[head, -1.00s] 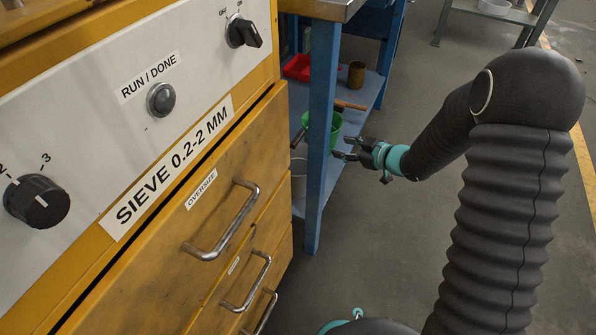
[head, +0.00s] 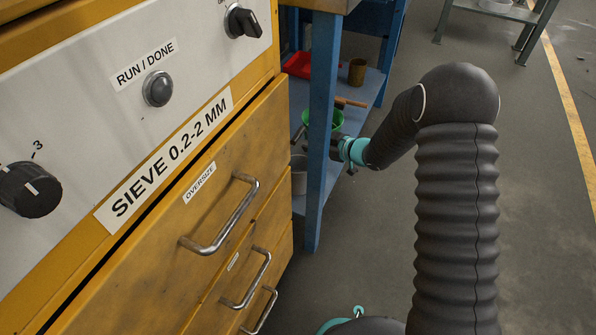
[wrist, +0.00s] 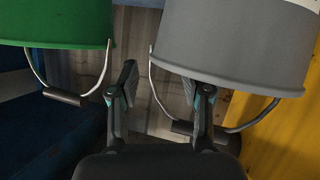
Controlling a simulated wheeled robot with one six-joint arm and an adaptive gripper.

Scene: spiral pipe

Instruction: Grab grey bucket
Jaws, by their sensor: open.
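The grey bucket (wrist: 235,45) fills the upper right of the wrist view, with a wire handle and dark grip (wrist: 182,127) hanging at its near side. In the head view the grey bucket (head: 298,175) shows only partly, between the drawers and a blue leg. My gripper (wrist: 159,77) is open. Its right finger overlaps the grey bucket's lower edge and handle in the picture; contact cannot be told. Part of the handle wire shows between the fingers. In the head view the fingertips are hidden behind the blue leg.
A green bucket (wrist: 55,22) with its own handle hangs or stands left of the grey one. The blue table leg (head: 322,130) and the yellow sieve cabinet (head: 225,230) with drawer handles flank the space. A red tray (head: 298,65) and brown cup (head: 357,72) are on the shelf.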

